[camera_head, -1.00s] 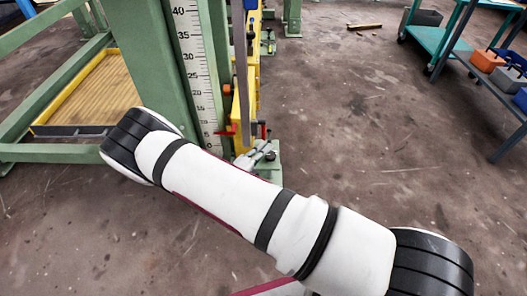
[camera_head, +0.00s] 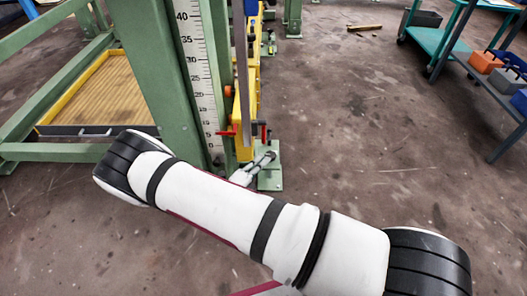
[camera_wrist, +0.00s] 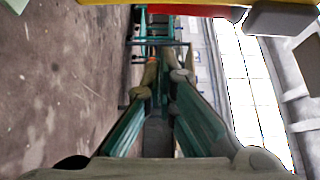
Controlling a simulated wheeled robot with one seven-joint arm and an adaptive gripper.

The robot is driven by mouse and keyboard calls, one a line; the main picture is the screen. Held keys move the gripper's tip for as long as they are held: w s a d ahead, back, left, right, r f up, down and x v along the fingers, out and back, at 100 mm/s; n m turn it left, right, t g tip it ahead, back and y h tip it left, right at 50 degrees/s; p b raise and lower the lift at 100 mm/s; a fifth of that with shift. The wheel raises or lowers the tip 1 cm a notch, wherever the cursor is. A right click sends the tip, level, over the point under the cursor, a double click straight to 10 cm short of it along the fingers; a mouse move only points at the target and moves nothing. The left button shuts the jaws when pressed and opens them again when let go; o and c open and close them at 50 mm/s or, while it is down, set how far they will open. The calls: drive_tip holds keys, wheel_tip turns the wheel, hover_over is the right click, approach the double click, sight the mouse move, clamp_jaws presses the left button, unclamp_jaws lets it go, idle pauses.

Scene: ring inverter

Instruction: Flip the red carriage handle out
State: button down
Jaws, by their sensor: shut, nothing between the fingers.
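The yellow carriage (camera_head: 245,152) sits low on the green post. A red handle bar (camera_head: 226,133) sticks out on its left, and a small red and dark piece (camera_head: 264,131) shows on its right. I cannot tell if they are one part. My gripper (camera_head: 268,157) is shut and empty, just below and right of the carriage, above the green foot plate. In the wrist view my gripper (camera_wrist: 161,74) has its fingers close together. A red strip (camera_wrist: 205,11) crosses the top of that view, beyond the fingers to the upper right, with a grey block beside it.
A green post with a white scale (camera_head: 192,70) stands left of the carriage. A green frame with a yellow tray (camera_head: 95,95) is at left. A teal cart (camera_head: 430,40) and a shelf with bins (camera_head: 490,62) stand at right.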

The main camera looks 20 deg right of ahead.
drive_tip(key=p+v, duration=0.1)
drive_tip(key=v, duration=0.6)
drive_tip(key=shift+s+a+f, duration=0.15)
drive_tip(key=shift+a+f, duration=0.05)
drive_tip(key=shift+f, duration=0.05)
